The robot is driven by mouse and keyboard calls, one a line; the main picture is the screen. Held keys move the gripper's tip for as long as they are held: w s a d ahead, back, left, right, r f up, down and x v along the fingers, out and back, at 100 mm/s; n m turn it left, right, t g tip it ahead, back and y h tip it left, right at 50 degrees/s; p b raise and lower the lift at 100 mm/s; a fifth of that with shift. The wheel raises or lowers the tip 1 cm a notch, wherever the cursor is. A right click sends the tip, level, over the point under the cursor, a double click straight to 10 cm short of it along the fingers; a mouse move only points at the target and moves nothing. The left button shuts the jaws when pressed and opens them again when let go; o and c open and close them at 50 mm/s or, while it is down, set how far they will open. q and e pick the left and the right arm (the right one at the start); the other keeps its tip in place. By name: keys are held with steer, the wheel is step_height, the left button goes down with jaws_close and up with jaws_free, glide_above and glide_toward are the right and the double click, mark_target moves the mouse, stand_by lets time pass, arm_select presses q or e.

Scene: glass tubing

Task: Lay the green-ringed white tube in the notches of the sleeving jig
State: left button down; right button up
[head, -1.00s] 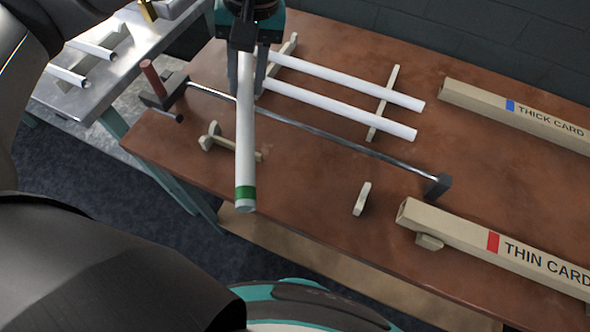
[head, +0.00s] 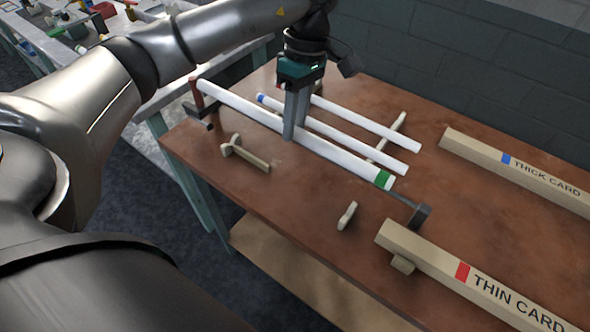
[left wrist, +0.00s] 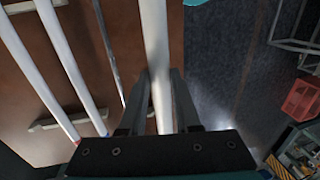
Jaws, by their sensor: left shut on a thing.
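The green-ringed white tube (head: 340,157) is held crosswise over the table, its green ring toward the right end. My left gripper (head: 293,131) is shut around its middle, fingers pointing down. The tube also shows between the fingers (left wrist: 160,118) in the left wrist view (left wrist: 155,40). It appears above the steel rod, which it largely hides in the head view. Two pale wooden supports, a left one (head: 248,156) and a right one (head: 347,215), stand in front of the tube, apart from it; I cannot tell whether they form the sleeving jig. My right gripper is out of view.
Two other white tubes (head: 365,126) lie behind on pale wooden bars; the nearer one has a blue-marked end. The rod's dark end block (head: 419,215) stands at right. THICK CARD (head: 520,172) and THIN CARD (head: 430,258) boxes lie at right. The table's front is mostly clear.

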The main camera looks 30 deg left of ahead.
arm_select(q)
steer(key=shift+w+f+b+x, duration=0.15)
steer(key=shift+w+x, duration=0.3)
steer(key=shift+x, duration=1.6)
steer(key=shift+w+f+b+x, duration=0.15)
steer(key=shift+w+x, duration=0.25)
steer(key=shift+x, duration=1.7)
steer(key=shift+w+b+x, duration=0.15)
steer(key=shift+w+x, duration=0.3)
steer(key=shift+x, duration=1.6)
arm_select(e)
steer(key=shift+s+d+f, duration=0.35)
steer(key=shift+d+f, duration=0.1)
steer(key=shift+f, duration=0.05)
arm_select(q)
steer(key=shift+d, duration=0.15)
steer(key=shift+f+b, duration=0.55)
steer(key=shift+f, duration=0.05)
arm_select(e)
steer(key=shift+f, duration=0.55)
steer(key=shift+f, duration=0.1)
arm_select(q)
steer(key=c, duration=0.6)
jaws_free()
steer(key=shift+r, duration=0.15)
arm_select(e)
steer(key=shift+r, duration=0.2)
